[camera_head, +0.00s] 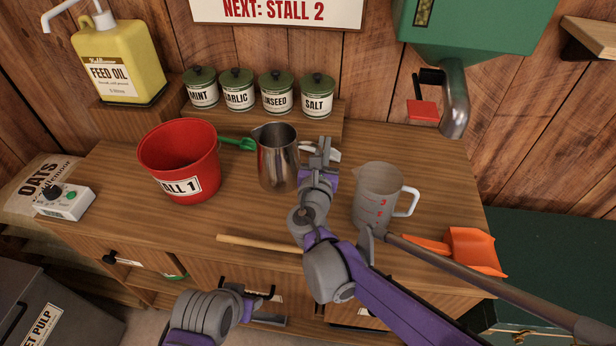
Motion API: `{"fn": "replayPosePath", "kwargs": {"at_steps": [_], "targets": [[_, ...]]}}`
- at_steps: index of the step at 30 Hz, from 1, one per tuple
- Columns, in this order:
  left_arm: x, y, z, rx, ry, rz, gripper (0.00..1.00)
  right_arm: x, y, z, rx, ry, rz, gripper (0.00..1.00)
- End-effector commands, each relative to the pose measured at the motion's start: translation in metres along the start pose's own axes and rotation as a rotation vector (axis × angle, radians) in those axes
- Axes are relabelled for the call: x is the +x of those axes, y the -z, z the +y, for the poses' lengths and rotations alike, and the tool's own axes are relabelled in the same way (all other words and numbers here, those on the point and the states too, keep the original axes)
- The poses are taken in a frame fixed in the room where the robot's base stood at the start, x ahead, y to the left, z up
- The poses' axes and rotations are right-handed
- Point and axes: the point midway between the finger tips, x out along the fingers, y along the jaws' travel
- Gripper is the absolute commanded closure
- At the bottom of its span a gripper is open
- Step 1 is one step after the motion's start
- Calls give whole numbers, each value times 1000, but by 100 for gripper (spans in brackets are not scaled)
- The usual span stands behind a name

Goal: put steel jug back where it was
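The steel jug (277,160) stands upright on the wooden counter, right of the red bucket, in front of the row of tins. My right gripper (322,150) is at the jug's right side, where its handle would be. The gripper hides that part, so I cannot tell whether its fingers are closed on the handle. My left gripper (250,302) is low in front of the drawers, away from the jug, and its fingers are hard to make out.
A red bucket (178,165) and green scoop handle (238,143) are left of the jug. A clear measuring jug (377,197) and orange scoop (470,250) are to the right. Tins (277,93) stand behind on a raised shelf. A wooden stick (258,244) lies along the front edge.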

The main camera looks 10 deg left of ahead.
Motion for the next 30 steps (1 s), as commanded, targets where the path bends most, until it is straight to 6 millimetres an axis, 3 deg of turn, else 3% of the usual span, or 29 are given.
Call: {"fn": "replayPosePath", "kwargs": {"at_steps": [3, 8, 15, 27, 30], "targets": [[4, -2, 0, 0, 0, -2, 50, 0, 20, -1, 1, 0, 0, 100], [6, -3, 0, 0, 0, -2, 50, 0, 32, -2, 1, 0, 0, 100], [12, -6, 0, 0, 0, -4, 50, 1, 63, -4, 0, 0, 1, 100], [15, -8, 0, 0, 0, -5, 50, 0, 69, -4, 0, -1, 1, 100], [14, -7, 0, 0, 0, -5, 50, 0, 68, -4, 0, -1, 1, 77]]}}
